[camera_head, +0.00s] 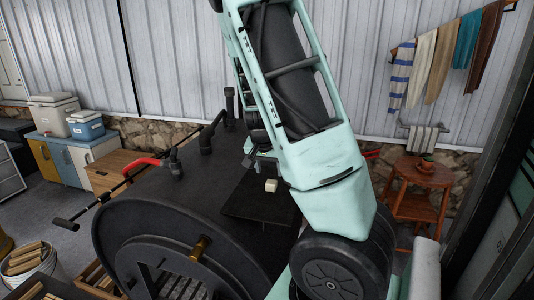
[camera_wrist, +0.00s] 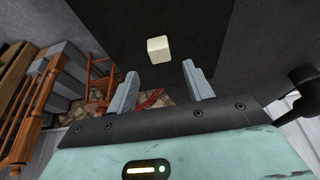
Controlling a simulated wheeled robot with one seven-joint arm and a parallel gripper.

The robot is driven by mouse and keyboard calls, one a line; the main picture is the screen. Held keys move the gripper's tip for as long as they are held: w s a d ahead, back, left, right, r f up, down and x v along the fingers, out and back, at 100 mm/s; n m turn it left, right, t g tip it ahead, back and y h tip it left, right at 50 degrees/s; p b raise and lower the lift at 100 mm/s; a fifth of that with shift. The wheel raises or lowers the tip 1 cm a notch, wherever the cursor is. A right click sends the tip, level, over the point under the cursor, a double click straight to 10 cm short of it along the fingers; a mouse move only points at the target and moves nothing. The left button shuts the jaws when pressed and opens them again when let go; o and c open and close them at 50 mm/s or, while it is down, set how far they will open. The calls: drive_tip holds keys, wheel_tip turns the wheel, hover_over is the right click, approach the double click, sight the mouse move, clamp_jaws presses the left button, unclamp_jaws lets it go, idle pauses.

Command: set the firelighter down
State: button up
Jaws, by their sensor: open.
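The firelighter is a small off-white block (camera_head: 271,185) on the flat dark plate (camera_head: 245,201) on top of the black barrel stove (camera_head: 150,210). In the wrist view the firelighter (camera_wrist: 158,49) shows against the dark plate (camera_wrist: 190,20), just past the fingertips and roughly centred between them. My gripper (camera_wrist: 160,70) is open, its two grey fingers apart with nothing between them. A gap shows between the firelighter and each finger. In the head view my arm hides most of the gripper.
A wooden stool (camera_head: 420,180) stands right, a bucket of wood (camera_head: 30,265) lower left, and coolers on cabinets (camera_head: 75,150) far left.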

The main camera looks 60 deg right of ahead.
drive_tip(key=shift+p+v, duration=0.95)
drive_tip(key=shift+v, duration=1.95)
